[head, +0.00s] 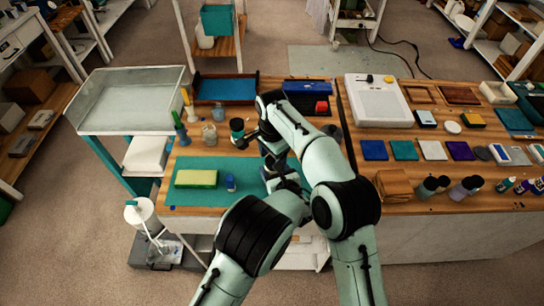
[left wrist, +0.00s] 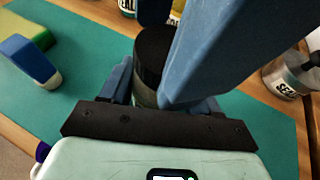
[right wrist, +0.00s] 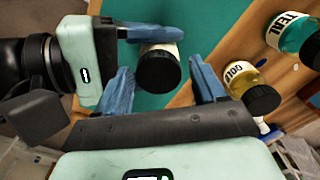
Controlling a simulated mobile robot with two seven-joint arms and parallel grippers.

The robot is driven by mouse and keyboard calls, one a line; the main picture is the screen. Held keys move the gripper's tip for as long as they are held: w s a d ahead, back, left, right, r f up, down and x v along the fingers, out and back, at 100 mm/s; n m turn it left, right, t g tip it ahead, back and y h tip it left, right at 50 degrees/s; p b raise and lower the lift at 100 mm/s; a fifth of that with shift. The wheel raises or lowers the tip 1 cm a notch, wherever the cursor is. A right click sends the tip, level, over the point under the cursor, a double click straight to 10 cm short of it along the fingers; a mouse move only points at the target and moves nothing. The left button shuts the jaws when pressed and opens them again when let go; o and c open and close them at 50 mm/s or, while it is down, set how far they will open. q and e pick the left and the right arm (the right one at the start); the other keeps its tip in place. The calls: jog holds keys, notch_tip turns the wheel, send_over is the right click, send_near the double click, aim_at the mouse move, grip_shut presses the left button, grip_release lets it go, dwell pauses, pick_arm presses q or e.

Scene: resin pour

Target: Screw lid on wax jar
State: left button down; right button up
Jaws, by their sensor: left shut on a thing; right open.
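The wax jar (right wrist: 152,52) has a pale label and a black lid (right wrist: 170,70) at its end in the right wrist view. In the left wrist view the same black lid (left wrist: 154,45) sits on top of the jar (left wrist: 148,78). My left gripper (left wrist: 160,88) is shut around the jar's side, low under the lid. My right gripper (right wrist: 162,78) is open, its blue fingers apart on either side of the lid. I cannot tell whether a finger touches it or how tightly the lid sits. In the head view my arms hide the jar.
A green mat (head: 265,201) lies below, with a yellow-green block (head: 196,178) and a blue-and-white item (head: 231,184). A teal jar (head: 237,128) and a gold jar (right wrist: 240,78) stand near the grippers. A blue-lined tray (head: 226,90) lies behind.

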pick_arm(q)
jog(key=shift+a, duration=0.1)
pick_arm(e)
jog(key=shift+r, duration=2.25)
jog(key=shift+c, duration=1.4)
jog(key=n, duration=0.4)
jog(key=shift+s+a+f, duration=0.1)
jog(key=shift+s+a, duration=0.05)
jog(key=shift+a, duration=0.15)
jog(key=n, duration=0.4)
jog(key=shift+s+a+n, duration=0.1)
jog(key=shift+a+n, duration=0.1)
jog(key=shift+n, duration=0.1)
jog(key=n, duration=0.5)
jog(key=shift+s+a, duration=0.1)
jog(key=shift+a, duration=0.05)
jog(key=n, duration=0.4)
jog(key=shift+r+n, duration=0.35)
jog(key=shift+n, duration=0.05)
jog(key=n, duration=0.4)
jog(key=shift+r, duration=0.25)
jog(key=n, duration=0.5)
jog(key=shift+r, duration=0.3)
jog(key=n, duration=0.4)
jog(key=shift+w+d+r+n, duration=0.3)
jog(key=shift+d+r, duration=0.05)
jog(key=n, duration=0.5)
jog(key=shift+w+d+r, duration=0.15)
jog(key=shift+d+r, duration=0.25)
